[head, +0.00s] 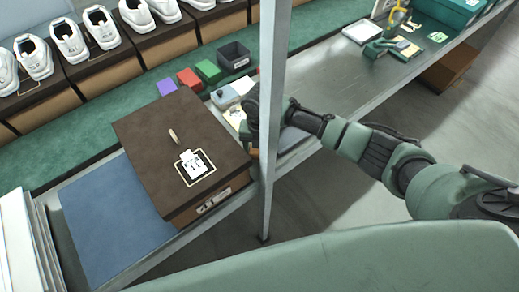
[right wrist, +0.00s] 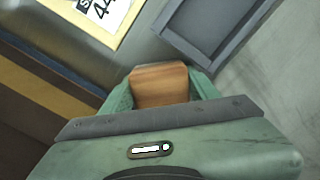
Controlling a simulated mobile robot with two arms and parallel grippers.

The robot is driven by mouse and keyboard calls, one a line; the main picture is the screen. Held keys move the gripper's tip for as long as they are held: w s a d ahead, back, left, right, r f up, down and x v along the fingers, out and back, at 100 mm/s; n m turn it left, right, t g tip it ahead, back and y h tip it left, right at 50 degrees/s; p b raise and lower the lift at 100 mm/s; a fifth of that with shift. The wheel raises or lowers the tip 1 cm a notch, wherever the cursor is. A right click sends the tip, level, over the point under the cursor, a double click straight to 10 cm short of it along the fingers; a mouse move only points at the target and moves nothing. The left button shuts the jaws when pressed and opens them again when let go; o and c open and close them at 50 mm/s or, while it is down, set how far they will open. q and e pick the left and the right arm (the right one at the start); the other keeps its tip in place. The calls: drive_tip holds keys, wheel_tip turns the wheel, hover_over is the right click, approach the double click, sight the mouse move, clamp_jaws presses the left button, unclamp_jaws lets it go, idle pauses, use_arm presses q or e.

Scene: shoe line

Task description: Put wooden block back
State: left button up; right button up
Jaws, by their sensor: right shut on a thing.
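In the right wrist view, a wooden block (right wrist: 160,84) with reddish-brown grain is held between the green fingers of my right gripper (right wrist: 161,92). In the head view, my right gripper (head: 252,118) is partly behind the grey upright post, just right of the dark brown shoe box. The block cannot be made out clearly there. The brown box (head: 150,130) is closed. A small tan piece (head: 173,136) and a framed card marked 41 (head: 196,167) are on its lid. My left gripper is in neither view.
A grey post (head: 270,90) stands in front of the bench. Red (head: 189,78), green (head: 208,71) and purple blocks and a dark bin (head: 234,57) lie behind the box. A blue mat (head: 110,220) is at left. White shoes (head: 68,40) stand on boxes behind. The metal bench (head: 325,80) has clear room.

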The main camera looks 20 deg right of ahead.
drive_tip(key=o, duration=0.9)
drive_tip(key=shift+r, duration=0.2)
wheel_tip(320, 180, up, 12)
